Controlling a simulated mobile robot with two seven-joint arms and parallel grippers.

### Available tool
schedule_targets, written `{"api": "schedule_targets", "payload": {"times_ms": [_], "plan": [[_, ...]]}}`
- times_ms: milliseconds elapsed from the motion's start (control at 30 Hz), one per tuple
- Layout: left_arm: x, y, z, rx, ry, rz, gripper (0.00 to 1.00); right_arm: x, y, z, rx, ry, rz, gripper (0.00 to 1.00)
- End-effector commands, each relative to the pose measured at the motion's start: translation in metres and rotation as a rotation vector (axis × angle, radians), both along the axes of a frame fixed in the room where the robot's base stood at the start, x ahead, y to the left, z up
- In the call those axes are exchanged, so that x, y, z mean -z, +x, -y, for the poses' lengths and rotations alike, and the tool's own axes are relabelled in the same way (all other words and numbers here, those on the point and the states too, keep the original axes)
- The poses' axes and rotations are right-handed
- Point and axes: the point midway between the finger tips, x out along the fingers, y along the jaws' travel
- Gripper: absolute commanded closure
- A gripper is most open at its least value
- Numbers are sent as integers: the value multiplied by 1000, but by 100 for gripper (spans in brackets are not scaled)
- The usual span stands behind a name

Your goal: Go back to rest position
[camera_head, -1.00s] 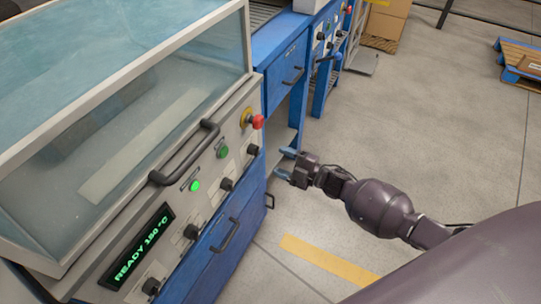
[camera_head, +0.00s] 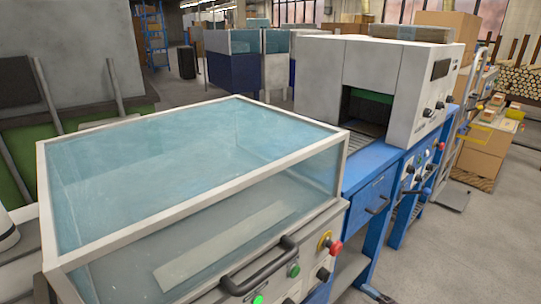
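A small dark piece at the bottom edge, right of the clear-hooded machine, looks like the tip of my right gripper (camera_head: 376,294). The rest of that gripper and its arm are below the frame. I cannot tell whether it is open or shut, and I see nothing held. My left gripper is not in view. The clear-hooded machine (camera_head: 195,208) fills the front left, its hood down and a dark handle (camera_head: 260,268) on its front.
A red stop button (camera_head: 335,248) sits on the machine's front. A blue bench (camera_head: 370,165) with a grey box-shaped machine (camera_head: 375,80) stands behind. Cardboard boxes (camera_head: 485,150) stand at the right. Grey floor (camera_head: 450,250) at the lower right is clear.

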Motion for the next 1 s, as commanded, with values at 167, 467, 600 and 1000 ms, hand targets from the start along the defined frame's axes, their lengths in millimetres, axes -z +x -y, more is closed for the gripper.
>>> {"api": "schedule_targets", "payload": {"times_ms": [167,467,600,1000], "plan": [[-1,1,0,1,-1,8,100,-21,18,-3,131,67,-75,37],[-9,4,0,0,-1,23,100,-54,-30,-15,379,305,-298,37],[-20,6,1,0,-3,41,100,-62,-76,-17,484,418,-423,37],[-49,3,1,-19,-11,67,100,-83,-216,-13,713,655,-667,37]]}}
